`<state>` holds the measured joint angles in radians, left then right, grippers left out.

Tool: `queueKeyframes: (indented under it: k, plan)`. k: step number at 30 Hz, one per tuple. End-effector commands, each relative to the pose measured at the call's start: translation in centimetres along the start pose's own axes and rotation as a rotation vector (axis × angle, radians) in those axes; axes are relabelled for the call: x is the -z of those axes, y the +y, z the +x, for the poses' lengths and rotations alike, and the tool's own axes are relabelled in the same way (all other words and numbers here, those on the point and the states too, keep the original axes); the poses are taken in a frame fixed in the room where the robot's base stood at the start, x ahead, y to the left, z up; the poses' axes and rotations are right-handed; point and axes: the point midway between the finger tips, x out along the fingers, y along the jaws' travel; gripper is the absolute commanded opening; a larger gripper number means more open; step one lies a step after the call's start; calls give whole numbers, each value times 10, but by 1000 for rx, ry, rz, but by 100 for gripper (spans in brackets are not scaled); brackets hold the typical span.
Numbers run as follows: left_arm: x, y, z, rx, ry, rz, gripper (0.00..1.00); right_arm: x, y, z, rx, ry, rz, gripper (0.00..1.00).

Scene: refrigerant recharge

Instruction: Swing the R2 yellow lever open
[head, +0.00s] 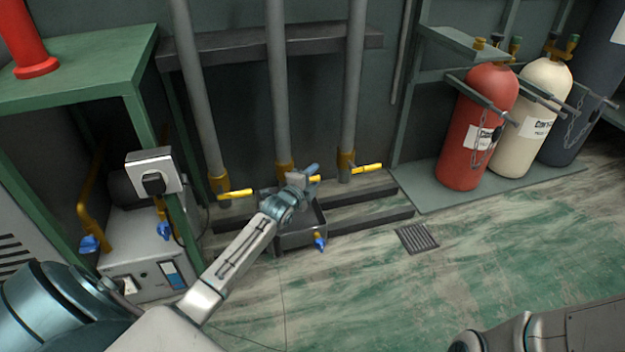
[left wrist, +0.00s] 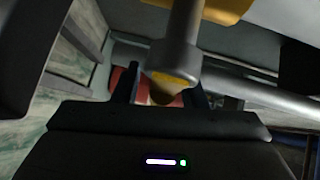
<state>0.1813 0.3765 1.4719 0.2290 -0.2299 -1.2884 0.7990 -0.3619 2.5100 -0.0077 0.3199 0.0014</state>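Three grey pipes with brass valves stand at the back wall, each with a yellow lever: left (head: 235,194), middle (head: 314,178) and right (head: 367,169). No R2 label is readable. My left gripper (head: 308,176) is at the middle lever and hides much of it. In the left wrist view its two dark fingers (left wrist: 160,92) are apart. A grey rounded part with a yellow end (left wrist: 174,78) shows ahead of and between them; whether they touch it I cannot tell. My right arm shows at the bottom right, its gripper out of view.
A dark tray (head: 302,240) with a blue-handled valve (head: 320,243) lies below the middle pipe. A grey machine (head: 150,262) and green bench (head: 80,75) stand left. Red (head: 468,150), cream (head: 513,145) and dark cylinders stand right. The right floor is clear around a drain grate (head: 417,238).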

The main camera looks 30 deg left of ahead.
Motion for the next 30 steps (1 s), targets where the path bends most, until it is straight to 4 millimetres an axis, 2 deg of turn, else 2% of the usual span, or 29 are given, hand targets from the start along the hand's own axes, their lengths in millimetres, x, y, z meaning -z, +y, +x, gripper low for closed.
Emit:
queueKeyframes:
  k: [3,5,9,10,26,30]
  plan:
    - [0,0,0,0,0,0,39,0,0,0,0,0,0,39]
    - [0,0,0,0,0,0,29,0,0,0,0,0,0,39]
    - [0,0,0,0,0,0,1,0,0,0,0,0,0,39]
    - [0,0,0,0,0,0,0,0,0,0,0,0,0,39]
    - [0,-5,-1,54,13,-56,0,0,0,2,0,2,0,39]
    - [1,-17,-2,109,26,-113,0,-7,-4,16,0,9,0,39]
